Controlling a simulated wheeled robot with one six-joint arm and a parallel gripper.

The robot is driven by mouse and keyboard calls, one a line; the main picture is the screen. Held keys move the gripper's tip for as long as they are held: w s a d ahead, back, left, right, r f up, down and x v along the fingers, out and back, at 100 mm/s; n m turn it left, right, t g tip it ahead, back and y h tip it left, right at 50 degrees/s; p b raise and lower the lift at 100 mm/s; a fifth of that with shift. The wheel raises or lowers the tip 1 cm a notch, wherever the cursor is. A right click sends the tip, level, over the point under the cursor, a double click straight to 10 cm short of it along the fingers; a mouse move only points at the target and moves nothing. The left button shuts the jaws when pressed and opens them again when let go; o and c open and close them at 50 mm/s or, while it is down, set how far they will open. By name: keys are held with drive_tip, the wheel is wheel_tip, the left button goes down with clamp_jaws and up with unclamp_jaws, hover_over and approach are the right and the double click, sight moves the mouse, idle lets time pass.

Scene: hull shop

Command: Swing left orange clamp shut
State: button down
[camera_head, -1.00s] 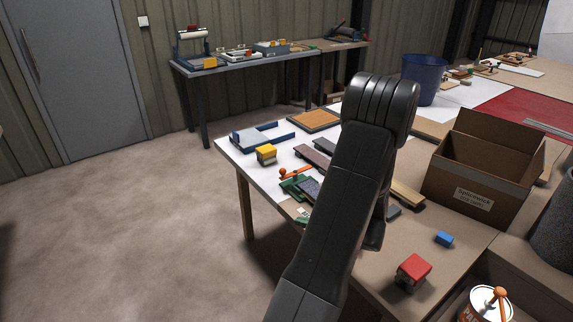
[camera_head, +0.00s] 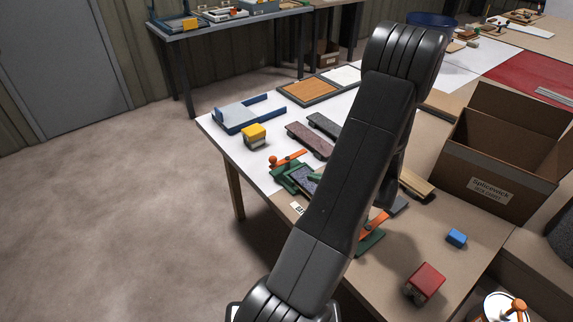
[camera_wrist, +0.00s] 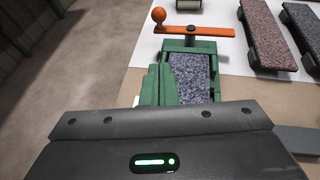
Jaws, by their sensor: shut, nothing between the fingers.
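The left orange clamp (camera_head: 288,159) is a lever with a round ball at its left end, on a green fixture (camera_head: 283,178). In the wrist view the orange lever (camera_wrist: 200,31) lies crosswise over the far end of the green fixture (camera_wrist: 150,88), above a grey speckled slab (camera_wrist: 190,78). Another orange clamp (camera_head: 374,224) shows partly behind my arm in the head view. My gripper (camera_wrist: 160,125) fills the bottom of the wrist view, at the fixture's near end and apart from the lever. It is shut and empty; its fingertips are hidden.
A yellow-topped block (camera_head: 254,136), a blue-grey tray (camera_head: 245,115) and speckled sanding blocks (camera_head: 310,138) lie beyond the clamp. A cardboard box (camera_head: 505,155), a red block (camera_head: 426,282) and a blue block (camera_head: 457,238) are on the right. Open floor lies left of the table.

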drive_tip(key=p+x, duration=0.1)
drive_tip(key=x, duration=0.8)
drive_tip(key=shift+w+a+p, duration=0.2)
drive_tip(key=shift+a+p, duration=0.1)
drive_tip(key=shift+p, duration=0.05)
drive_tip(key=shift+w+a+r+p, duration=0.2)
drive_tip(key=shift+w+a+p, duration=0.45)
drive_tip(key=shift+w+a, duration=0.85)
drive_tip(key=shift+f+b, duration=0.1)
drive_tip(key=shift+b, duration=0.35)
